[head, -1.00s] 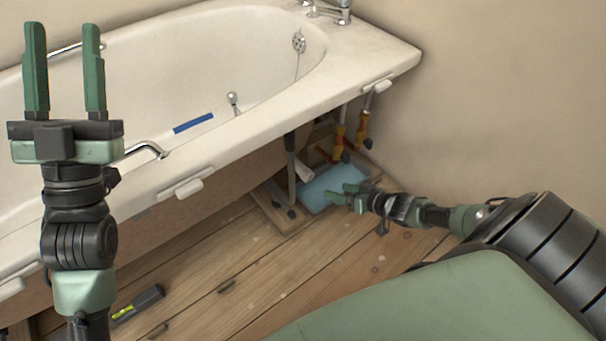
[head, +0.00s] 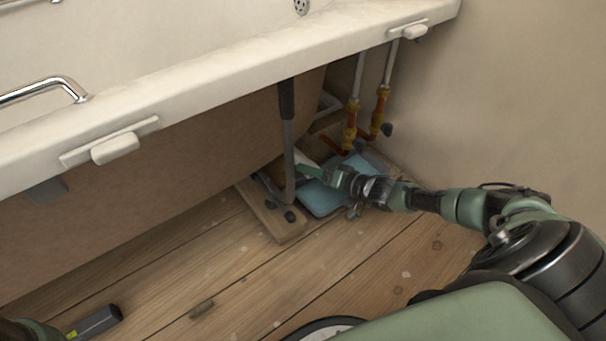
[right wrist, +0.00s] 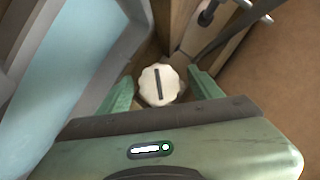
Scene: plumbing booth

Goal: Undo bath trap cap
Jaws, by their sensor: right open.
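The bath trap cap (right wrist: 158,86) is white and round, with a scalloped edge and a dark slot across its face. It shows in the right wrist view near the middle. My right gripper (right wrist: 161,74) is open, with one green finger on each side of the cap. I cannot tell whether either finger touches it. In the head view my right gripper (head: 309,170) reaches in under the bath rim, low over the blue tray. A bit of a white part (head: 305,158) shows there behind it; the cap's face is hidden.
A blue tray (head: 321,199) lies below the gripper. A grey upright pipe (head: 289,150) stands close on the left, beside a wooden board (head: 272,216). Pipes with brass valves (head: 350,135) stand behind on the right. The bath rim (head: 240,85) hangs above.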

